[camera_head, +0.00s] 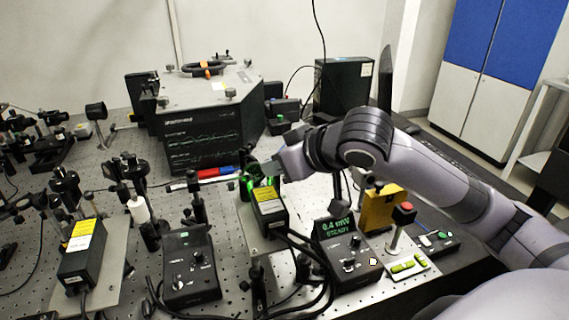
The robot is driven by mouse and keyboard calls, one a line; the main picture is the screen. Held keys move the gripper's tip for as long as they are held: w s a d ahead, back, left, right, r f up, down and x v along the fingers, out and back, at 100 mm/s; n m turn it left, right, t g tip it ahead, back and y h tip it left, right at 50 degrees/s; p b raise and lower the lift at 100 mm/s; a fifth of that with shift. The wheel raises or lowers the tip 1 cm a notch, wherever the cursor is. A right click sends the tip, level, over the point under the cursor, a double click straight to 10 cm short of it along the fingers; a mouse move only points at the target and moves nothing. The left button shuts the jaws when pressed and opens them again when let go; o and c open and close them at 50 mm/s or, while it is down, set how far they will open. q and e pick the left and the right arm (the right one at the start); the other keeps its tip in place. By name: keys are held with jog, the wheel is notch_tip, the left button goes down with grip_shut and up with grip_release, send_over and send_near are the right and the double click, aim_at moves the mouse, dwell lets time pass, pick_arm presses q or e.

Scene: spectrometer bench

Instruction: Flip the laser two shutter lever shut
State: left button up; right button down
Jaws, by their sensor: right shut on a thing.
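A black laser box (268,212) with a yellow label stands at the centre of the bench, with green light glowing at its far end. My right gripper (256,170) reaches in from the right and is at that glowing end, shut on a small part there, apparently the shutter lever. The lever is hidden by the fingers and too small to make out, so I cannot tell its position. A second black laser box (82,252) with a yellow label stands at the left. No number is readable on either box. My left gripper is out of view.
A spectrometer housing (210,115) stands behind. Optic posts crowd the left; cables run in front.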

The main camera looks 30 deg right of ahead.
jog(key=shift+a+h, duration=0.25)
jog(key=shift+h, duration=0.05)
dwell(0.5)
jog(key=c, duration=1.1)
grip_release()
jog(key=a+v, duration=0.1)
jog(key=v, duration=0.6)
jog(key=shift+d, duration=0.5)
jog(key=shift+r, duration=0.1)
